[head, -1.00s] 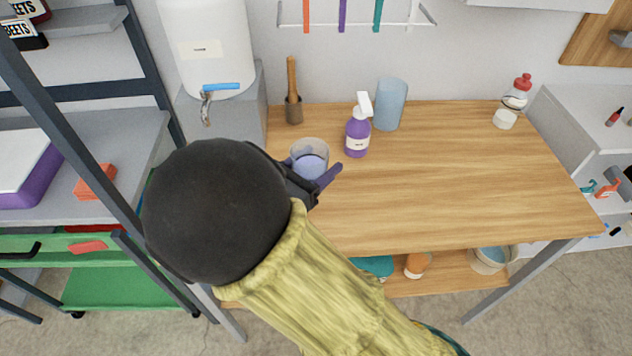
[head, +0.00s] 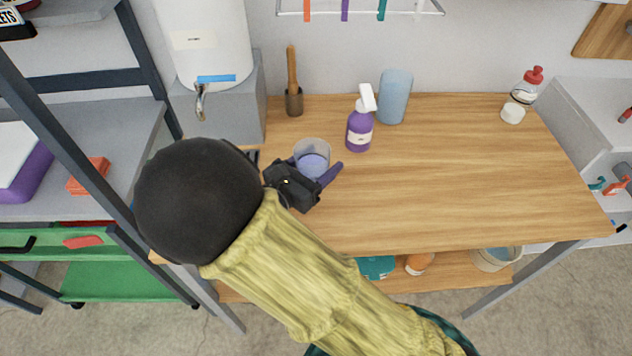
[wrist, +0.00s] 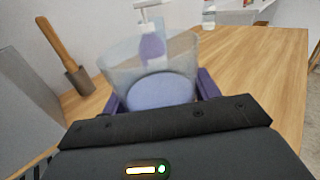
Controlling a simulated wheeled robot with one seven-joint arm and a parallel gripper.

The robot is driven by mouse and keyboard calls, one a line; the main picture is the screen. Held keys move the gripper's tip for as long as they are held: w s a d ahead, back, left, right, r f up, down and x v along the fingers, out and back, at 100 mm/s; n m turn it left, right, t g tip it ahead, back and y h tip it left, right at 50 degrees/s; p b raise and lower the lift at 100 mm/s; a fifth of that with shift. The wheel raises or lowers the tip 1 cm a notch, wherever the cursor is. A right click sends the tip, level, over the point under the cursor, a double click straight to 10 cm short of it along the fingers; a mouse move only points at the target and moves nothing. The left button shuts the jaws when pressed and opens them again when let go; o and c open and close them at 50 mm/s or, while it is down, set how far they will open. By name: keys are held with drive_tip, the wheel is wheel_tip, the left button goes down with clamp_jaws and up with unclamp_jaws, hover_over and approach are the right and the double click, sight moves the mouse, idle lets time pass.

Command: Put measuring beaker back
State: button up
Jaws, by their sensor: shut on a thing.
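The measuring beaker (head: 312,154) is a clear cup with a purple-blue inside or base. It is over the left part of the wooden table (head: 440,190). My gripper (head: 318,176) is shut on it, with a purple finger showing on the right side. In the wrist view the beaker (wrist: 150,88) is upright between the two purple fingers of my gripper (wrist: 155,100). Whether its base touches the table is hidden.
A purple spray bottle (head: 360,125) stands close behind the beaker, to the right. A white tank with a tap (head: 205,45) is at the left. The table's right half is mostly clear.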

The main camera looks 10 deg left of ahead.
drive_tip(key=shift+f, duration=0.9)
drive_tip(key=shift+f, duration=1.85)
drive_tip(key=shift+f, duration=0.15)
drive_tip(key=o, duration=1.2)
drive_tip(key=shift+c, duration=0.2)
drive_tip(key=shift+s+a, duration=0.15)
drive_tip(key=shift+s, duration=0.05)
drive_tip(key=v, duration=1.1)
drive_tip(key=shift+s+a+b, duration=0.2)
drive_tip(key=shift+s+b, duration=0.1)
drive_tip(key=shift+b, duration=0.05)
